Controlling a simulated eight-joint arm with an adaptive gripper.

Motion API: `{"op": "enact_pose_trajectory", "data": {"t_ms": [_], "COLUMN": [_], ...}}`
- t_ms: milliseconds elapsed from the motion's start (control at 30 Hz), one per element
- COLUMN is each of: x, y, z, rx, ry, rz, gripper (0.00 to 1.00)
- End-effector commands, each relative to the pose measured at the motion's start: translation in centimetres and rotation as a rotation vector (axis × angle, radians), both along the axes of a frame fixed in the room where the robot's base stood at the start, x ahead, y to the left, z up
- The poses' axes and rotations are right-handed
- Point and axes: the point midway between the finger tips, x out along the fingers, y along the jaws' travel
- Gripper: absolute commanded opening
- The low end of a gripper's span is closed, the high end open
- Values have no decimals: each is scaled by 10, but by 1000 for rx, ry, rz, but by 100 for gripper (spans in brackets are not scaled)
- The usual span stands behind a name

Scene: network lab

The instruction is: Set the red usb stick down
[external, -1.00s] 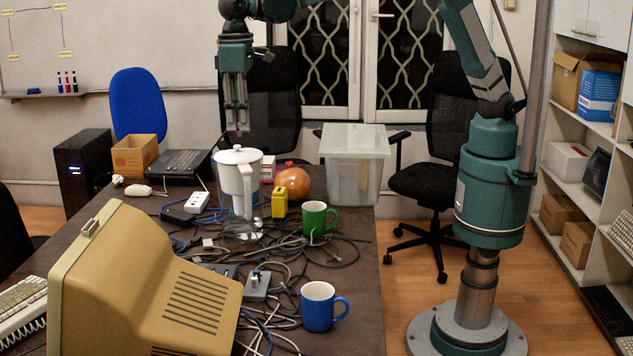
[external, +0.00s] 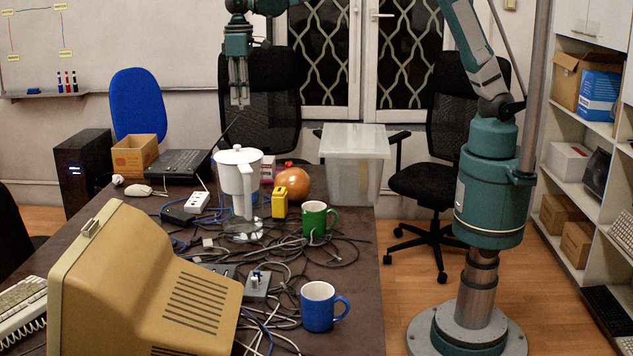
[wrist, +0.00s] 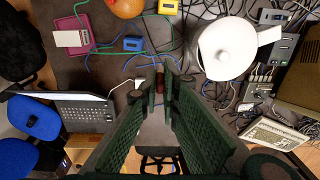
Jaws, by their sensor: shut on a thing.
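My gripper (external: 240,104) hangs above the far part of the dark table, fingers pointing down, clear of the tabletop. In the wrist view my gripper (wrist: 161,80) has its fingertips close together around a small dark-red piece, the red usb stick (wrist: 160,79). Most of the stick is hidden between the fingers, and I cannot make it out in the external view. A white-lidded pitcher (external: 239,180) stands on the table below my gripper; it also shows in the wrist view (wrist: 228,48), right of the fingertips.
A laptop (external: 180,162) and a cardboard box (external: 135,155) are at the table's far left. An orange round object (external: 293,184), a yellow block (external: 279,202), a green mug (external: 315,219) and a blue mug (external: 318,307) stand among tangled cables. A beige monitor (external: 145,290) fills the near left.

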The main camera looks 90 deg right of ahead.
Motion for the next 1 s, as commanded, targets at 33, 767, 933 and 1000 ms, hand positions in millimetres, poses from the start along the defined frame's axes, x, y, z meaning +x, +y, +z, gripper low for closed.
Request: {"op": "enact_pose_trajectory", "data": {"t_ms": [33, 767, 933, 1000], "x": [0, 0, 0, 1], "y": [-12, -8, -8, -8], "z": [0, -202, -241, -250], "rx": [0, 0, 0, 0], "ry": [0, 0, 0, 0], "rz": [-3, 0, 0, 0], "gripper": [1, 1, 1, 1]}}
